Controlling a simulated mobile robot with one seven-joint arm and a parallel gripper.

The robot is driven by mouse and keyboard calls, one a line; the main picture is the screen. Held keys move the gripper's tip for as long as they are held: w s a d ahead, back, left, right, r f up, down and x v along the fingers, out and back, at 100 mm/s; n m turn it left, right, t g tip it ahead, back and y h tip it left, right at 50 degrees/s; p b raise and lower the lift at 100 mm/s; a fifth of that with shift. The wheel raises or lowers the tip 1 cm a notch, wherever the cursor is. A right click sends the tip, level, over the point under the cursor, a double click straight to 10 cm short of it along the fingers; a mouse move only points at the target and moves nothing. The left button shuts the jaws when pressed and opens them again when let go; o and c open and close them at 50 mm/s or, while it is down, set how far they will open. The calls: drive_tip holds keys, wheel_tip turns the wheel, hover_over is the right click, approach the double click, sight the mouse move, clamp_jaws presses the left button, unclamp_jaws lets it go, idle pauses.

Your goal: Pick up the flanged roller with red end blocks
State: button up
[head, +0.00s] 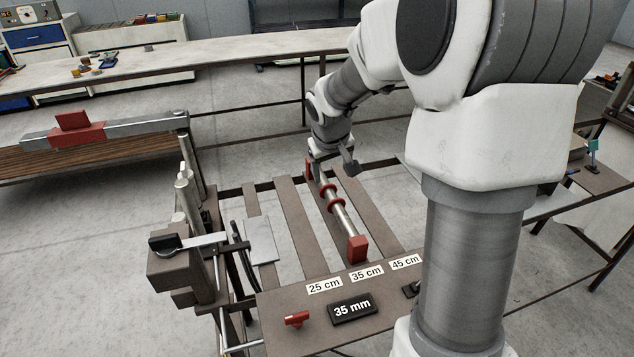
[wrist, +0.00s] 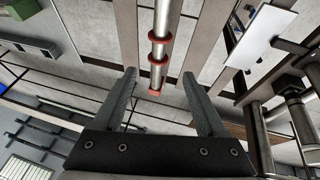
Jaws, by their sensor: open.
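The flanged roller (head: 337,209) is a metal rod with red rings along it and a red block (head: 357,249) at its near end. It lies along the slatted frame in the middle of the head view. Another red block (head: 309,169) shows at its far end, partly behind my arm. In the wrist view the roller (wrist: 161,38) comes down from the top edge, with a red end block (wrist: 154,93) between the finger lines. My gripper (wrist: 160,75) is open, its two dark fingers apart with nothing held. In the head view it is at the roller's far end; contact cannot be told.
The slatted frame (head: 296,215) has open gaps. A front panel (head: 320,322) carries length labels, a 35 mm block (head: 352,308) and a red handle (head: 297,319). A clamp mechanism (head: 180,259) stands at the left. A long workbench (head: 210,54) runs behind.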

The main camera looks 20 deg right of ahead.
approach(332, 195)
drive_tip(key=x, duration=0.5)
drive_tip(key=shift+s+a+f, duration=0.1)
drive_tip(key=shift+s, duration=0.2)
drive_tip(key=shift+x, duration=3.2)
drive_tip(key=shift+w, duration=0.1)
clamp_jaws()
drive_tip(key=shift+w, duration=0.1)
